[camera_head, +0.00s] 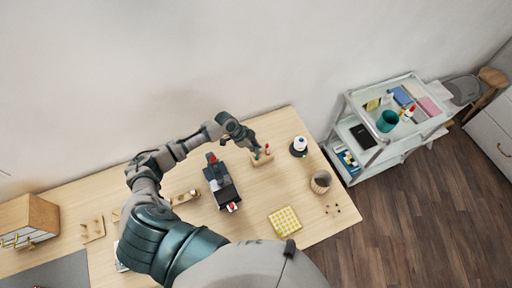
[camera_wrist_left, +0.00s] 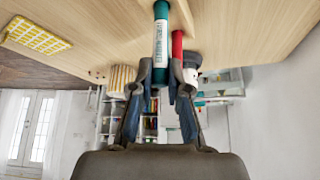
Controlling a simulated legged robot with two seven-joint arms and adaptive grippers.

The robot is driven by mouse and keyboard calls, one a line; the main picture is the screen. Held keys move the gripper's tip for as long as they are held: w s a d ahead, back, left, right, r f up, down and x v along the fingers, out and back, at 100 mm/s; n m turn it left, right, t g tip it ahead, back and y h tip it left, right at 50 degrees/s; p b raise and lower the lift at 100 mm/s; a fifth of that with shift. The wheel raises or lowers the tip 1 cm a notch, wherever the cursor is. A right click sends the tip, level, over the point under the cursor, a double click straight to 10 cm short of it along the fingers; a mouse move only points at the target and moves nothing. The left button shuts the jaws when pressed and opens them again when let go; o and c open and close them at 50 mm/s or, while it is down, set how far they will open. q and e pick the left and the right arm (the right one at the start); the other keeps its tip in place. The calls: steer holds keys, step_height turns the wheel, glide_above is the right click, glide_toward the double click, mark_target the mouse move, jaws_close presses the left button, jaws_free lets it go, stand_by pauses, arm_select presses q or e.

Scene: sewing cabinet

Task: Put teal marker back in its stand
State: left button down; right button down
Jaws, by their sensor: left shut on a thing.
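My left gripper (camera_head: 250,146) reaches over the back right part of the table. In the left wrist view my left gripper (camera_wrist_left: 161,82) is shut on the teal marker (camera_wrist_left: 161,38), which has a pale printed label and stands between the fingers. The red marker (camera_wrist_left: 177,46) is close beside it, partly behind a finger; it also shows in the head view (camera_head: 267,148). The small wooden stand (camera_head: 263,160) is under the gripper in the head view. I cannot tell whether the teal marker's end is inside the stand. My right gripper is not in view.
A dark sewing machine (camera_head: 224,188) stands left of the stand. A thread cone (camera_head: 299,146) and a woven basket (camera_head: 321,181) are to the right. A trolley (camera_head: 345,130) stands beyond the table's right edge.

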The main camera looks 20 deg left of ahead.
arm_select(q)
steer(key=shift+f, duration=0.6)
steer(key=c, duration=1.1)
jaws_free()
steer(key=shift+o, duration=0.2)
steer(key=v, duration=1.2)
steer(key=shift+w+f, duration=0.1)
